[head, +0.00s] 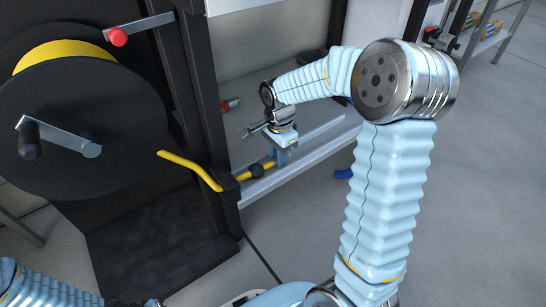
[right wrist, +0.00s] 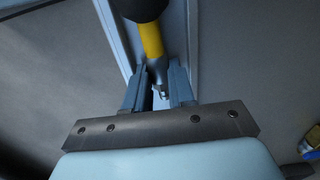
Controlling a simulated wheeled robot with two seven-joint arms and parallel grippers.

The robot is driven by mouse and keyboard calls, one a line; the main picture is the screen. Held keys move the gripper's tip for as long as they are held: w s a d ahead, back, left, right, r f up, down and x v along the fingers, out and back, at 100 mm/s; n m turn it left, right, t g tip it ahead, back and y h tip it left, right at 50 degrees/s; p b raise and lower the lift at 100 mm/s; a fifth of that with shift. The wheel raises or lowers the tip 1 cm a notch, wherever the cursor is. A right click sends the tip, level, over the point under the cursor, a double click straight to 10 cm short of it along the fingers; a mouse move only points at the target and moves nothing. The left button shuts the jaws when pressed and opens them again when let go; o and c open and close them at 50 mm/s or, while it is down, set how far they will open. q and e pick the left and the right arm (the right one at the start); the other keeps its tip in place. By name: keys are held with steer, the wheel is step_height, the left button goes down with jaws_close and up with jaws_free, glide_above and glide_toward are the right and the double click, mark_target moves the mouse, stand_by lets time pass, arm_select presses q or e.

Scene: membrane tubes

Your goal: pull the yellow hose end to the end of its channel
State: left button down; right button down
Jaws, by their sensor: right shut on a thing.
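The yellow hose (head: 190,167) runs from the black reel through the dark upright post into the pale channel (head: 312,157). A black ball-shaped piece (head: 256,171) sits on the hose just past the post. It also shows in the right wrist view (right wrist: 140,8), with the yellow end (right wrist: 152,42) and its metal tip beyond it. My right gripper (head: 281,158) is shut on the hose end, near the post side of the channel. Its blue fingers (right wrist: 160,85) stand on both sides of the metal tip. Part of my left arm shows at bottom left; its gripper's jaws are not clear.
The large black reel (head: 80,120) with a crank handle (head: 30,140) stands at left. A red knob (head: 117,37) is above it. The channel continues clear to the upper right. A blue object (head: 343,174) lies near my right arm.

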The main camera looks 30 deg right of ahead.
mark_target(341, 129)
steer(key=shift+w+d+r+p, duration=0.15)
steer(key=shift+d+p, duration=0.2)
steer(key=shift+d, duration=1.25)
steer(key=shift+w+d+f+p, duration=0.1)
steer(key=shift+d+p, duration=0.2)
steer(key=shift+d, duration=1.25)
steer(key=shift+d, duration=0.1)
steer(key=shift+w+d+p, duration=0.2)
steer(key=shift+d+p, duration=0.4)
steer(key=shift+d, duration=1.75)
steer(key=shift+w+d+p, duration=0.15)
steer(key=shift+d+p, duration=0.4)
steer(key=shift+d, duration=1.75)
steer(key=shift+w+d+p, duration=0.2)
steer(key=shift+d+p, duration=0.6)
steer(key=shift+d, duration=1.6)
steer(key=shift+w+d+p, duration=0.2)
steer(key=shift+d+p, duration=0.55)
steer(key=shift+d, duration=1.65)
steer(key=c, duration=0.9)
jaws_free()
steer(key=shift+o, duration=0.2)
steer(key=shift+r, duration=0.2)
step_height(341, 129, up, 14)
steer(key=p, duration=0.1)
steer(key=shift+f+p, duration=0.25)
steer(key=shift+p, duration=0.15)
